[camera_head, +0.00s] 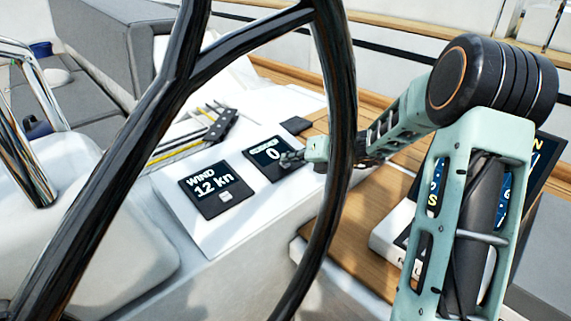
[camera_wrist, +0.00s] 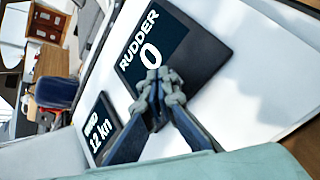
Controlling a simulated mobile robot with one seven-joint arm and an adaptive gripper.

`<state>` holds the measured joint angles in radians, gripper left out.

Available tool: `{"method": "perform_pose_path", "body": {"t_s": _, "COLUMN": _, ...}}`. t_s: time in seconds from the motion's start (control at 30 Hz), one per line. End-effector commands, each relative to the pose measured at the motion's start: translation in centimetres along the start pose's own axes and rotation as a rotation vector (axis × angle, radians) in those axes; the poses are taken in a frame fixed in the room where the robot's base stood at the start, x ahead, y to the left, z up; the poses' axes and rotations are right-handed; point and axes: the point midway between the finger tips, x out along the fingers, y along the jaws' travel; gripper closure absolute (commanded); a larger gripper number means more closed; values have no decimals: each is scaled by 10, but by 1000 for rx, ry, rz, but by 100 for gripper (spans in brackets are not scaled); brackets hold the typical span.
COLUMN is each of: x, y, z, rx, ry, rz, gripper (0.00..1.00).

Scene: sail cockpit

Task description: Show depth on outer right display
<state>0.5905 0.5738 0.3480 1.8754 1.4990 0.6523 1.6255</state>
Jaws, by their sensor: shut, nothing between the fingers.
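Two black displays sit on the sloping white console. The right one (camera_head: 262,148) shows a label and 0 in the head view; in the wrist view this display (camera_wrist: 185,38) reads RUDDER 0. The left one (camera_head: 212,190) reads WIND 12 kn and also shows in the wrist view (camera_wrist: 97,128). The WIND display has a light button (camera_head: 225,196) below its text. My gripper (camera_head: 288,158) is shut and empty, with its tips over the lower right part of the RUDDER display.
A large dark steering wheel (camera_head: 340,100) stands between the head camera and the console. Ropes and black clutches (camera_head: 220,125) lie behind the displays. A small dark pad (camera_head: 296,125) is beside the RUDDER display. Wooden deck (camera_head: 350,240) lies to the right.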

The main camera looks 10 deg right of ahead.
Motion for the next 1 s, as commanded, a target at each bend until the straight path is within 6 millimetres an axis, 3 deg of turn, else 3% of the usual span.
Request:
{"method": "perform_pose_path", "body": {"t_s": 0.63, "x": 3, "y": -2, "z": -2, "rx": 1, "ry": 1, "rz": 0, "gripper": 100}}
{"method": "perform_pose_path", "body": {"t_s": 1.0, "x": -10, "y": 7, "z": 7, "rx": 1, "ry": 1, "rz": 0, "gripper": 100}}
